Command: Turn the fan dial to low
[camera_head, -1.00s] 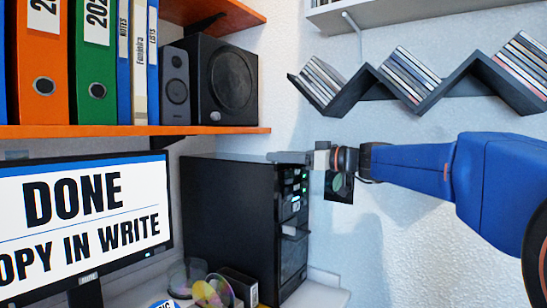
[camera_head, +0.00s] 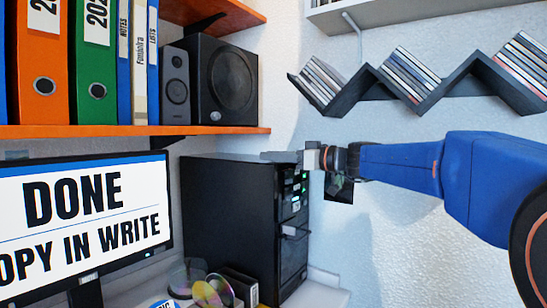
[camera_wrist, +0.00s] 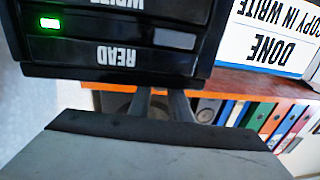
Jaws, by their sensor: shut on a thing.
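In the wrist view, which is upside down, the two fingers (camera_wrist: 163,98) reach up to the tower's top edge beside the panel labelled READ (camera_wrist: 115,53). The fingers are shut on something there. The fan dial itself is hidden behind the fingers and the panel edge, and its setting does not show.
A monitor (camera_head: 80,215) reading DONE stands left of the tower. An orange shelf (camera_head: 130,131) with binders and speakers hangs above. Several discs (camera_head: 205,290) sit on the desk in front. A black zigzag shelf (camera_head: 440,95) with disc cases is on the wall above my arm.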

